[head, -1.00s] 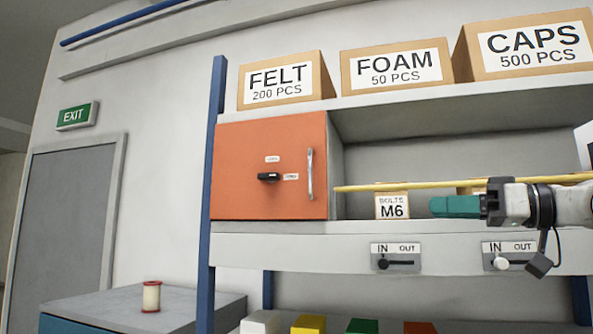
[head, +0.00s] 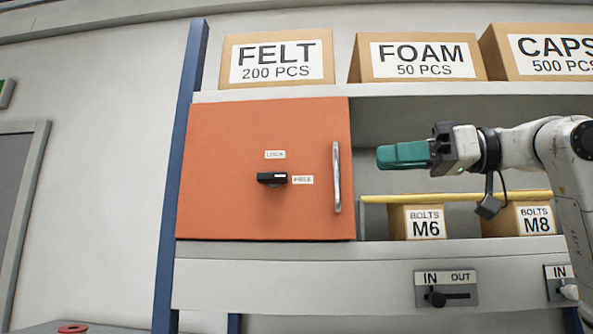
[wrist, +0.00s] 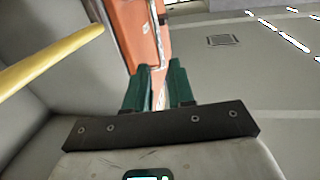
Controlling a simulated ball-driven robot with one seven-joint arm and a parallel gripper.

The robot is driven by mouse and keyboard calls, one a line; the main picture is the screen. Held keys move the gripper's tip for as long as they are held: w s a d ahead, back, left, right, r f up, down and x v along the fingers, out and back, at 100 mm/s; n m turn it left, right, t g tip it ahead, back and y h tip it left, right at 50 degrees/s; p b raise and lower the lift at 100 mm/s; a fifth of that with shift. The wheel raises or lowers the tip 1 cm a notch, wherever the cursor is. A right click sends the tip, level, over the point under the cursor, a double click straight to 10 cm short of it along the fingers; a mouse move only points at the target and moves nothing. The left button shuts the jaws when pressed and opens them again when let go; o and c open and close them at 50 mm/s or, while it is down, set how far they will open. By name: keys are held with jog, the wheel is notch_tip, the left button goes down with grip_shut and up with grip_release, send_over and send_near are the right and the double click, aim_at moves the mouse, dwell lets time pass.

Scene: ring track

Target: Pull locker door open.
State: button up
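The orange locker door (head: 230,165) fills the left bay of the shelf and looks shut. Its upright silver handle (head: 336,178) is near its right edge. A black latch (head: 271,179) lies level, pointing right to a small label that seems to read FREE; another label is above it. My gripper (head: 380,157) with green fingers is right of the handle, apart from it in the picture, pointing left. In the wrist view my gripper (wrist: 159,68) shows a gap between its fingers with nothing held. The orange door (wrist: 140,28) is beyond the fingertips, seen at a steep angle.
A yellow bar (head: 455,197) runs along the shelf front below my gripper, before the M6 (head: 425,226) and M8 (head: 535,222) boxes. FELT (head: 277,60), FOAM and CAPS boxes stand on the upper shelf. An IN/OUT slider (head: 445,290) is on the lower shelf front.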

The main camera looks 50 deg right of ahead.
aim_at(325, 163)
jog(key=p+x, duration=0.3)
jog(key=x, duration=0.8)
jog(key=shift+w, duration=0.1)
grip_shut()
